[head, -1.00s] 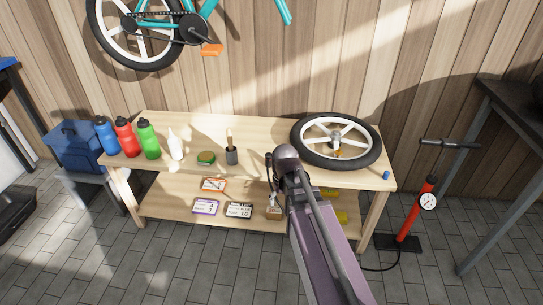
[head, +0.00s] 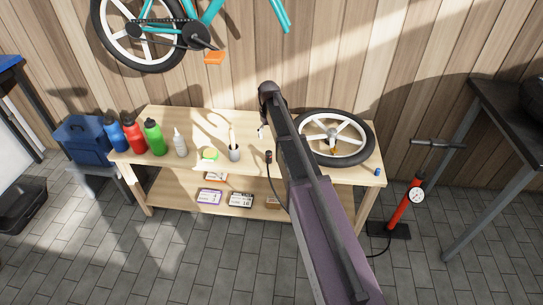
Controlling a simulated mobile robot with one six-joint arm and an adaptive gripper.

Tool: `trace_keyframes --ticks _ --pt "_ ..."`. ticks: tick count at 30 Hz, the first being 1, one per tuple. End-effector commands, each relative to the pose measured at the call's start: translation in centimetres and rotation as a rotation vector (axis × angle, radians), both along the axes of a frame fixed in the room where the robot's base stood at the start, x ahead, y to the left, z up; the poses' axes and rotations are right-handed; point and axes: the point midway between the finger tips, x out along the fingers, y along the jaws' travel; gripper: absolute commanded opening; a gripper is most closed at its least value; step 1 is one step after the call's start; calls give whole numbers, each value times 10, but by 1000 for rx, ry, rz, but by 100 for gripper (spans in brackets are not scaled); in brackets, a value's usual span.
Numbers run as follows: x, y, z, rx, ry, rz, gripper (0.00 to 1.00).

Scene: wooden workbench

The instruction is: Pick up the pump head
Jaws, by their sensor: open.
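The pump head (head: 268,156) is a small black piece at the front edge of the workbench top. A thin black hose runs down from it and passes behind my arm. My gripper (head: 261,132) is mostly hidden behind my own arm; only a small light and dark part shows at the arm's left edge. It is open and appears above the bench top, a little behind the pump head in the picture and apart from it. The red floor pump (head: 404,208) with its round gauge stands on the floor right of the bench.
A wheel (head: 336,137) lies on the bench right of my arm. A brush in a grey cup (head: 234,152), a green-topped sponge (head: 208,155), a white bottle (head: 180,143) and coloured bottles (head: 134,136) stand to the left. Boxes (head: 240,200) lie on the lower shelf.

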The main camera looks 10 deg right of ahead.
Motion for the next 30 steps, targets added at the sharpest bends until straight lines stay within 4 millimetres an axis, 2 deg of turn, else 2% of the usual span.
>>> trace_keyframes --ticks 11,30 --pt "-1 1 -7 0 0 0 86" --pt "0 2 -54 0 0 0 86"
